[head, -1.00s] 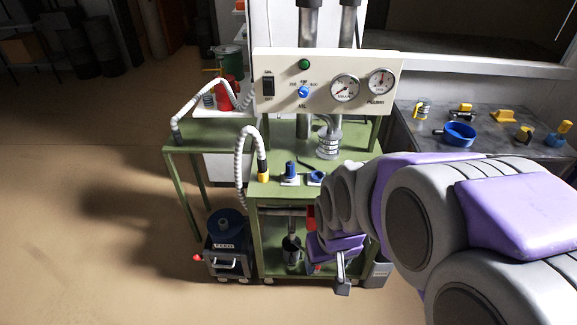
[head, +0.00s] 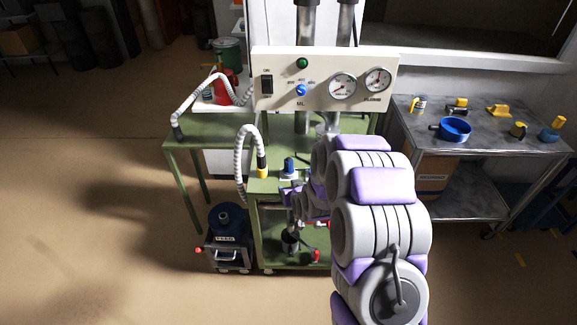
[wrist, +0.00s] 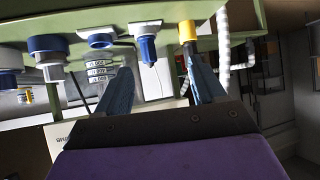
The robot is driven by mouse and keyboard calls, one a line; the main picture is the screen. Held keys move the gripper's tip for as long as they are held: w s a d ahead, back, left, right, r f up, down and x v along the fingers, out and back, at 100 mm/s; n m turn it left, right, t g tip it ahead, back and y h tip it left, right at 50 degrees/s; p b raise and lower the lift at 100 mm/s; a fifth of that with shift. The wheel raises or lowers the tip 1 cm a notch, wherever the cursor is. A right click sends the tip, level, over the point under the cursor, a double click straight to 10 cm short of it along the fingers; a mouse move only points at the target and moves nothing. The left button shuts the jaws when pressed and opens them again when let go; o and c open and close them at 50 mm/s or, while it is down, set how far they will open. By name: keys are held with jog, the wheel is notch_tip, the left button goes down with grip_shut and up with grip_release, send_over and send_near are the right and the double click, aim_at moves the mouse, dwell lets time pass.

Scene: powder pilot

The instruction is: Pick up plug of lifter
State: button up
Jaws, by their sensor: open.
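A blue plug-like part (head: 289,167) stands upright on a white base on the green stand's top. No label shows whether it is the lifter's plug. The wrist view appears upside down, and there the blue part (wrist: 147,50) hangs from the top, between and beyond the fingertips. My gripper (wrist: 160,64) is open and empty, apart from that part. In the head view my gripper is at the stand's front, mostly hidden by my arm. A white ribbed hose with a yellow end (head: 262,172) stands left of the blue part; the yellow end (wrist: 187,32) is close to one finger.
A control panel (head: 325,80) with gauges rises behind the green stand (head: 257,230). A blue canister unit (head: 227,235) stands at its lower left. Several more blue fittings (wrist: 47,47) lie on one side in the wrist view. A metal table (head: 480,150) is at the right. Floor at left is clear.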

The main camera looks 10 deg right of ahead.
notch_tip(320, 180, down, 4)
jog(key=w+t+p, duration=0.1)
jog(key=w+t, duration=0.1)
jog(key=w, duration=0.1)
jog(key=t+p, duration=0.2)
jog(key=t, duration=0.3)
send_near(289, 169)
jog(key=shift+m+h, duration=0.4)
jog(key=w+b, duration=0.1)
jog(key=w, duration=0.3)
jog(key=shift+w+b, duration=0.15)
jog(key=shift+b, duration=0.25)
jog(key=shift+w+a+b, duration=0.1)
jog(key=shift+w+b, duration=0.3)
jog(key=shift+w, duration=1.1)
jog(key=shift+w+a+b, duration=0.15)
jog(key=shift+w+b, duration=0.2)
jog(key=shift+w, duration=1.15)
jog(key=shift+c, duration=0.2)
jog(key=c, duration=1.1)
jog(key=shift+c, duration=0.2)
